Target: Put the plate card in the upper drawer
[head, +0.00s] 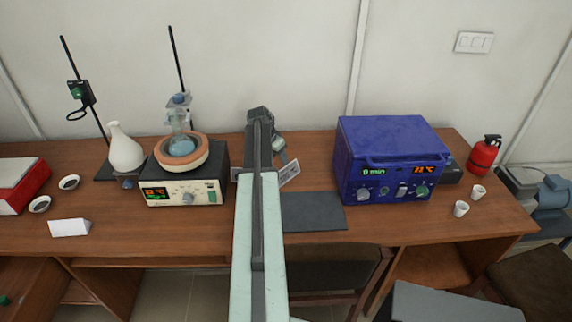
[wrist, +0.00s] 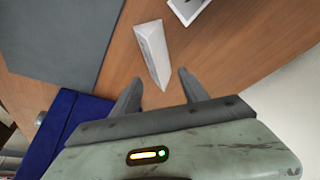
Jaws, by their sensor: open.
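A white tent-shaped card (head: 290,173) with faint print stands on the desk behind the dark mat; it also shows in the wrist view (wrist: 153,52). A second flat white card with a dark mark (wrist: 188,8) lies beside it. A third, plain white folded card (head: 69,228) is at the desk's left front. I cannot tell for sure which is the plate card. My gripper (wrist: 158,88) is open and empty, its fingertips just short of the tent-shaped card. In the head view my arm partly hides this area. The upper drawer is not clearly identifiable; a wooden part (head: 28,278) shows at lower left.
The blue furnace (head: 390,160) stands right of the cards, and the hotplate unit (head: 187,187) with a flask stands left. The dark mat (head: 312,213) is bare. Small cups (head: 461,209) and a red extinguisher (head: 485,155) are at the right. A chair (head: 335,275) stands in front.

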